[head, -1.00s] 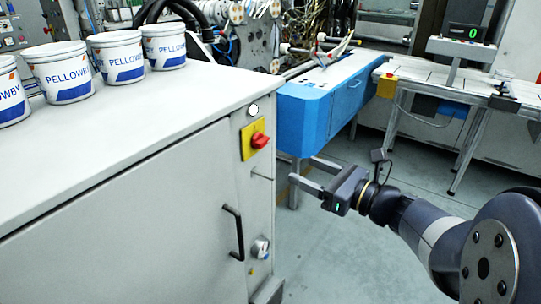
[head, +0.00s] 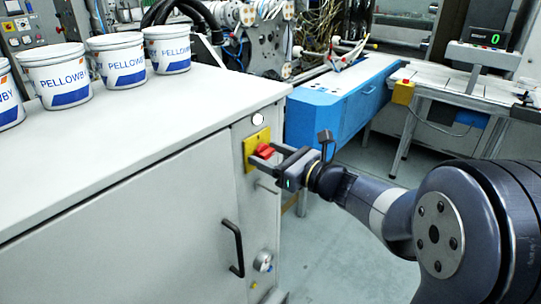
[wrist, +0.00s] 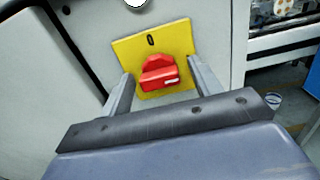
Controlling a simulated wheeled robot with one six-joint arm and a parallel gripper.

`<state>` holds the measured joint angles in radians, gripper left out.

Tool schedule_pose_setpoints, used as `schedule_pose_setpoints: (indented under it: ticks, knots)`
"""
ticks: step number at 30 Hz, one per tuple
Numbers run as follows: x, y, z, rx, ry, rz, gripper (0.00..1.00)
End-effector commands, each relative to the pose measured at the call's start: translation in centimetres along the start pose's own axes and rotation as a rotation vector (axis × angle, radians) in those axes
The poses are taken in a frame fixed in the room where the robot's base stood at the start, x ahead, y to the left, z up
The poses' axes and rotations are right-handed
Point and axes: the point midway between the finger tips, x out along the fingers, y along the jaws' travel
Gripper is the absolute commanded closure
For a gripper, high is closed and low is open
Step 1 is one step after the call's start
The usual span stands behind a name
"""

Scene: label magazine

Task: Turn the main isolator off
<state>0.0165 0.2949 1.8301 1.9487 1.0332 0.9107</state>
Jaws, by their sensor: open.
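The main isolator is a red rotary handle (head: 265,152) on a yellow plate (head: 250,160), on the narrow end face of the grey cabinet. In the wrist view the red handle (wrist: 158,76) lies roughly sideways, with a white mark at its right end. A dark "0" stands at the top of the yellow plate (wrist: 178,38). My gripper (head: 267,157) is open at the plate, its fingers on either side of the handle. The wrist view shows my gripper (wrist: 160,85) with gaps between fingers and handle. I cannot tell how deep the fingertips reach.
The grey cabinet (head: 130,180) carries several white labelled tubs (head: 118,62) on top. A black door handle (head: 234,248) and a gauge (head: 263,260) sit below the isolator, and a white round lamp (head: 258,119) above it. A blue machine (head: 335,105) stands behind my arm.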

Motion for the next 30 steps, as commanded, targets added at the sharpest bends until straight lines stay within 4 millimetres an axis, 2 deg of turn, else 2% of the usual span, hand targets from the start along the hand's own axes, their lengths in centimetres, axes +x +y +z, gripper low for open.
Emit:
schedule_pose_setpoints:
  ticks: [4,20,30]
  knots:
    - [-0.02,-0.01,-0.01,0.000,0.000,0.000,0.42]
    - [-0.05,-0.01,-0.01,0.001,0.000,0.000,0.85]
    - [-0.05,-0.01,-0.29,-0.054,-0.001,0.000,0.85]
